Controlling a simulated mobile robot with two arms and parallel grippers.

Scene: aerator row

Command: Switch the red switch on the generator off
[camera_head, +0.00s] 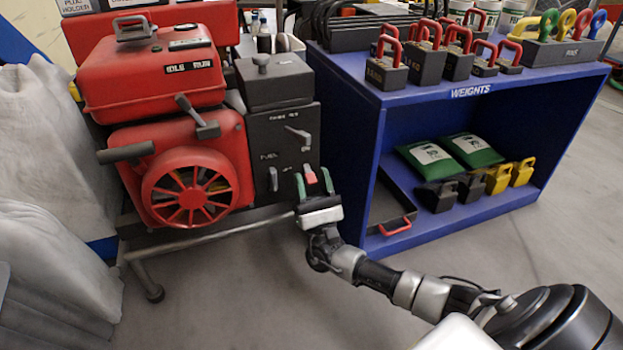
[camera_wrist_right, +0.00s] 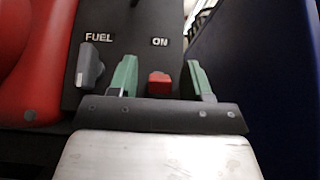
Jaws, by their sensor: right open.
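The red generator (camera_head: 195,125) stands at the left on a metal frame, with a dark control panel (camera_head: 285,135) on its right side. The red switch (camera_head: 310,174) is low on that panel, and it also shows in the right wrist view (camera_wrist_right: 159,83) just below the ON label. My right gripper (camera_head: 315,183) is open at the panel, with one green finger on each side of the red switch. In the right wrist view, its fingers (camera_wrist_right: 161,78) stand apart from the switch with gaps on both sides. My left gripper is not in view.
A grey fuel lever (camera_wrist_right: 89,66) sits left of my gripper. A blue weights shelf (camera_head: 352,190) stands close on the right, holding weights (camera_head: 388,72) on top and green bags (camera_head: 430,158) inside. Grey sacks (camera_head: 60,150) fill the left. The floor in front is clear.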

